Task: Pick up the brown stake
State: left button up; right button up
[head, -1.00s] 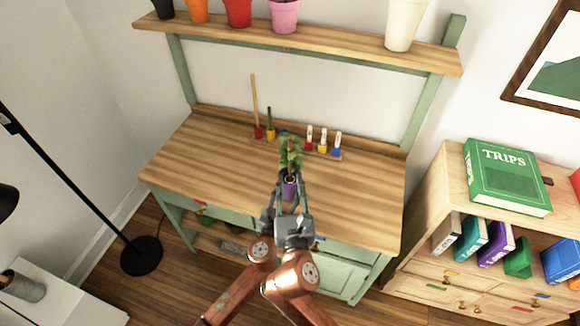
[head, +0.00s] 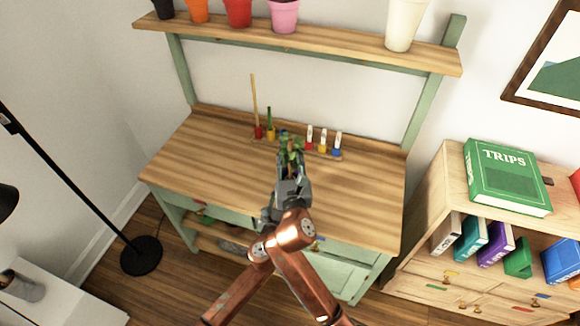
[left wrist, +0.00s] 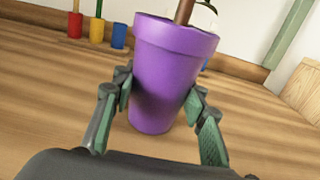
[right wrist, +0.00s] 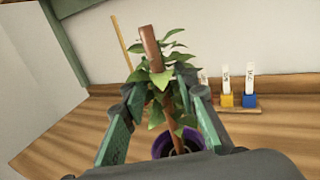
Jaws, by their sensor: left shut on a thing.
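The brown stake (right wrist: 150,45) stands upright among the green leaves of a plant (right wrist: 172,75) in a purple pot (right wrist: 160,147). Its lower part also shows above the pot in the left wrist view (left wrist: 184,12). My left gripper (left wrist: 160,100) is shut on the purple pot, one finger on each side. My right gripper (right wrist: 160,95) is open, with its fingers on either side of the stake and leaves. In the head view my right gripper (head: 290,165) covers the pot, my left gripper and most of the plant (head: 290,143).
The wooden worktable (head: 205,165) is mostly clear. At its back stand a red holder with a tall stick (head: 255,105), a yellow holder (head: 270,132), and small labelled tubes (head: 323,142). A shelf (head: 340,43) with coloured pots runs above. A bookcase (head: 420,245) stands at the right.

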aim_at(290, 140)
jog(key=shift+c, duration=0.5)
grip_shut()
jog(key=shift+a, duration=0.1)
notch_tip(290, 140, up, 10)
jog(key=shift+r, duration=0.2)
dwell(0.9)
jog(key=shift+r, duration=0.35)
jog(key=shift+r, duration=0.2)
jog(key=shift+r, duration=0.35)
